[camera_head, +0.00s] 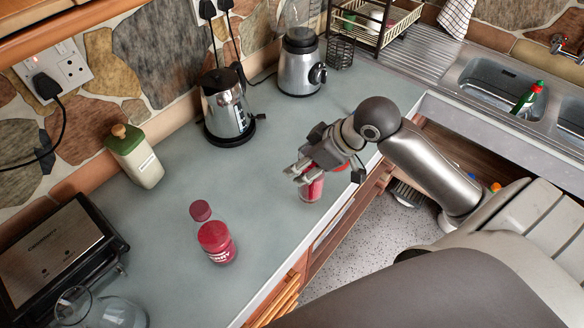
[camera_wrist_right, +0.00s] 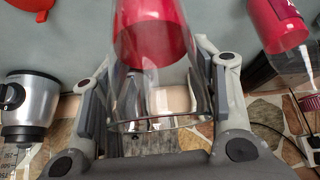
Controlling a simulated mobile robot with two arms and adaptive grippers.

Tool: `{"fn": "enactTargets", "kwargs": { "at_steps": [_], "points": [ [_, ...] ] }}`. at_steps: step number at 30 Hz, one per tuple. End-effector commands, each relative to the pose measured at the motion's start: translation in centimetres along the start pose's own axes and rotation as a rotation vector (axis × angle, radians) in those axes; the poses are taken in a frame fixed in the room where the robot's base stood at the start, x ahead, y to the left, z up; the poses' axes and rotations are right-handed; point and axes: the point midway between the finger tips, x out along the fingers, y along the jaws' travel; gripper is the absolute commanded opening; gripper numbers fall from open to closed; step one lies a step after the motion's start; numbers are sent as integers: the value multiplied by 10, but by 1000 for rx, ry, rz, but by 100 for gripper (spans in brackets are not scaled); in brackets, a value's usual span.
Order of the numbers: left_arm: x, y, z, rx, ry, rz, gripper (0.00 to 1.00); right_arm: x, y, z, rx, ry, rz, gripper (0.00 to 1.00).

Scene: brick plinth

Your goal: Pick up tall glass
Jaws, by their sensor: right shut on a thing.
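The tall glass (camera_head: 312,190) is partly hidden under my right gripper near the counter's front edge in the head view. In the right wrist view, the clear glass (camera_wrist_right: 128,82) appears upside down, with red contents in its lower part and its open rim toward the bottom of the picture. My right gripper (camera_head: 306,172) is shut around the glass, with a finger on each side, as the right wrist view (camera_wrist_right: 155,92) also shows. I cannot tell whether its base touches the counter. My left gripper is not in view.
A kettle (camera_head: 228,110), blender (camera_head: 300,65) and green-topped container (camera_head: 135,158) stand along the wall. A toaster (camera_head: 55,255) is at left. A red object (camera_head: 343,166) is beside the gripper.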

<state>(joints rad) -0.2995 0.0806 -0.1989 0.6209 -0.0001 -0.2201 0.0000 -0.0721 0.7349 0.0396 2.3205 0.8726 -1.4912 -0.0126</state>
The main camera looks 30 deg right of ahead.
Motion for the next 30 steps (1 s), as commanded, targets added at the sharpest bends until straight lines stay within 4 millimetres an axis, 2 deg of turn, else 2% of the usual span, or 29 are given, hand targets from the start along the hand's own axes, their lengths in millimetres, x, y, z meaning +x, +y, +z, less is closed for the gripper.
{"fn": "enactTargets", "kwargs": {
  "at_steps": [15, 30],
  "points": [
    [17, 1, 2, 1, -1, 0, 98, -41, 12, 27, -1, 2, 1, 0],
    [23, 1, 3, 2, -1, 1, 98, -62, 18, 39, -1, 3, 1, 0]
  ]
}}
